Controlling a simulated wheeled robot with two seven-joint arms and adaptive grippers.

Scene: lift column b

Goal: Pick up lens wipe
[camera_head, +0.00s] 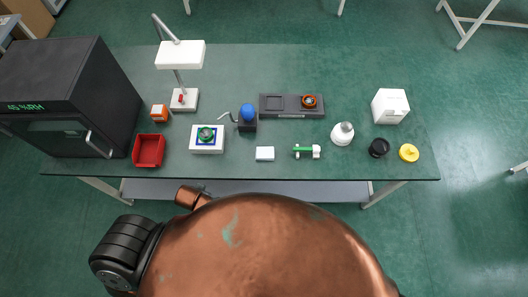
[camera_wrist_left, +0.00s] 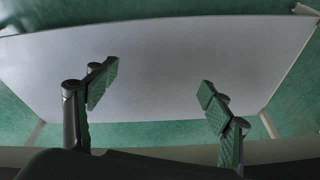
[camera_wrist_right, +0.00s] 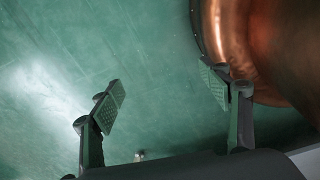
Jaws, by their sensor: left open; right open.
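A small white flat block (camera_head: 265,153), probably the lens wipe, lies near the front edge of the green-topped table, at the middle. No label on it is readable. My left gripper (camera_wrist_left: 158,92) is open and empty; its wrist view shows a pale grey panel and green floor beyond the fingers. My right gripper (camera_wrist_right: 163,90) is open and empty over green floor, beside a copper-coloured part of my body. Neither gripper shows in the head view, and neither wrist view shows the white block.
A white square device (camera_head: 207,147) and red bin (camera_head: 149,151) lie left of the block. A green-and-white item (camera_head: 307,152), white bottle (camera_head: 342,138), black jar (camera_head: 379,148) and yellow piece (camera_head: 409,153) lie right. A blue bulb (camera_head: 248,112) and dark tray (camera_head: 285,114) stand behind. A dark cabinet (camera_head: 110,95) fills the left end.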

